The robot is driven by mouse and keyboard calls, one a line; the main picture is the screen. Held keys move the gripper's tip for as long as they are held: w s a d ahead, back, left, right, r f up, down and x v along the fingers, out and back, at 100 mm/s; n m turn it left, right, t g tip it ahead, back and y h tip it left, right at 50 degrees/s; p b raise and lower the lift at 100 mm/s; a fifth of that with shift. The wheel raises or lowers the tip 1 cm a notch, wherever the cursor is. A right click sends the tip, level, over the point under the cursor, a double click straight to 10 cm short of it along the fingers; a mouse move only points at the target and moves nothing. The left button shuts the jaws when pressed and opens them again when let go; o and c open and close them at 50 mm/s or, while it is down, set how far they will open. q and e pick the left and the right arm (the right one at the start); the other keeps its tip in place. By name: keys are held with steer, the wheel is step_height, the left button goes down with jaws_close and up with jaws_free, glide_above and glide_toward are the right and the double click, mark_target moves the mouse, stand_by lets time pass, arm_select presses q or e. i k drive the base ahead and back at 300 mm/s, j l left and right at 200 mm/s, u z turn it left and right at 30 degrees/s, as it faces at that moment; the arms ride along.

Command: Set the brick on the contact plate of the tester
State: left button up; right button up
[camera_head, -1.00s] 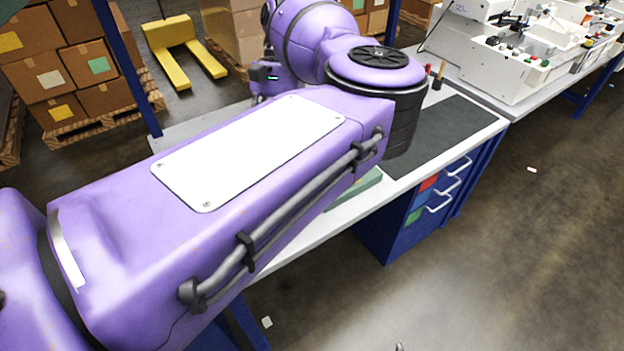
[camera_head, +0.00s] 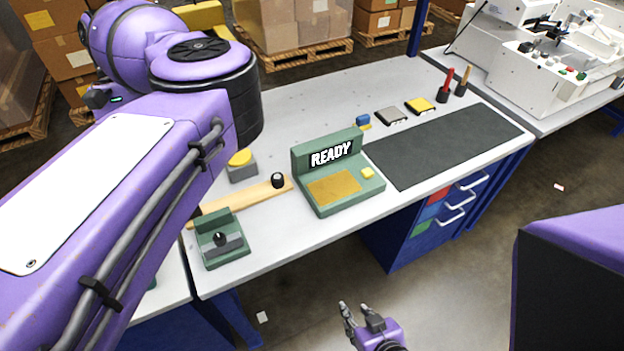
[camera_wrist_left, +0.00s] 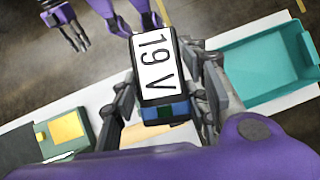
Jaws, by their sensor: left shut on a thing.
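The brick (camera_wrist_left: 155,62) is a black block with a white label reading 19V, seen in the left wrist view. My left gripper (camera_wrist_left: 168,95) is shut on it, one finger on each side. In the head view my left arm hides that gripper and the brick. The tester (camera_head: 327,170) is a green unit with a lit READY display, standing on the bench. Its contact plate (camera_head: 334,188) is a bare, gold-coloured rectangle; a yellow button lies to its right. My right gripper (camera_head: 361,316) is open and empty, in front of the bench over the floor.
A smaller green device with a black knob (camera_head: 221,244) and a wooden strip (camera_head: 240,197) lie left of the tester. A dark mat (camera_head: 445,148) lies to its right. A teal bin (camera_wrist_left: 262,62) shows in the left wrist view. White machines stand back right.

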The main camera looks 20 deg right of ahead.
mark_target(334, 187)
steer(key=l+u, duration=0.45)
steer(key=l, duration=0.4)
steer(key=l+u, duration=0.4)
steer(key=l, duration=0.5)
steer(key=k+l+u, duration=0.1)
steer(key=l, duration=0.35)
steer(key=k+l+u, duration=0.1)
steer(key=l, duration=0.3)
steer(key=k+l, duration=0.1)
steer(key=l, duration=0.35)
steer(key=k+l, duration=0.1)
steer(key=l, duration=0.4)
steer(key=k+l, duration=0.15)
steer(key=l, duration=0.3)
steer(key=k+l, duration=0.1)
steer(key=l, duration=0.35)
steer(key=k+l, duration=0.1)
steer(key=l, duration=0.35)
steer(key=l+u, duration=0.05)
